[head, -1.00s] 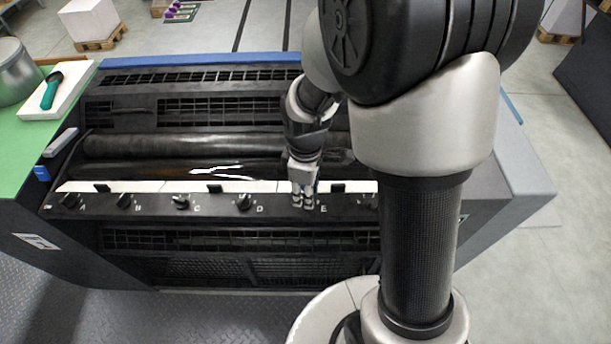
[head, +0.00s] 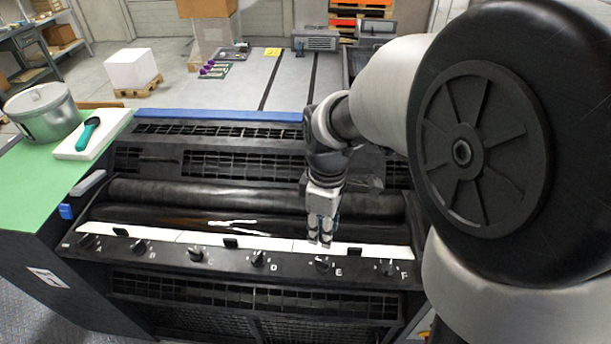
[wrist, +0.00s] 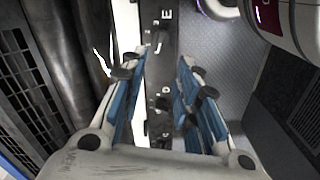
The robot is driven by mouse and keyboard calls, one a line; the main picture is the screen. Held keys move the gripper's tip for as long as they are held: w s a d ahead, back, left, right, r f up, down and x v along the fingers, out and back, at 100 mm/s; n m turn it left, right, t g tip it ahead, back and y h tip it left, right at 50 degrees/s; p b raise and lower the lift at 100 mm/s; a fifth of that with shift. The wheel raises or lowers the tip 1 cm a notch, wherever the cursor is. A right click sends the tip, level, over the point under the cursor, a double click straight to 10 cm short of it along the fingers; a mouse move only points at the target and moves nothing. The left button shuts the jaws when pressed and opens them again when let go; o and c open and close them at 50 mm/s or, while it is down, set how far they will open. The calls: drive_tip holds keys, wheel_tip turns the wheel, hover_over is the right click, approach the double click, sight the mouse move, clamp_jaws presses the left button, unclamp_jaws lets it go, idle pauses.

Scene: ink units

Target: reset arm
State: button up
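My gripper (head: 320,240) hangs fingers-down over the ink unit's front rail, just above and behind knob E (head: 322,264). In the wrist view my gripper (wrist: 160,68) has its two blue-padded fingers spread with an empty gap between them. Through the gap I see the black knob rail (wrist: 160,125) with knobs and the letter E. In the head view the rail carries knobs lettered A to F, with knob D (head: 258,258) left of the gripper and knob F (head: 387,268) right of it. I cannot tell the exact height of the fingertips above the rail.
Black rollers (head: 200,196) and a white strip with dark clips lie behind the knobs. A green surface (head: 40,185) at left bears a metal pot (head: 42,115) and a white block (head: 78,152) with a teal-handled tool (head: 88,134). Open floor lies behind at left.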

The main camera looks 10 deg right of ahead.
drive_tip(key=s+r+m+t+b, duration=0.1)
drive_tip(key=s+r+m+t, duration=0.1)
drive_tip(key=s+r+m, duration=0.2)
drive_tip(key=s+r+m+t, duration=0.2)
drive_tip(key=s+r+m, duration=0.3)
drive_tip(key=s, duration=0.6)
drive_tip(key=m, duration=0.2)
drive_tip(key=shift+s+d+m+t+b, duration=0.15)
drive_tip(key=shift+s+m+t+b, duration=0.1)
drive_tip(key=shift+m+t+b, duration=0.1)
drive_tip(key=shift+d, duration=0.2)
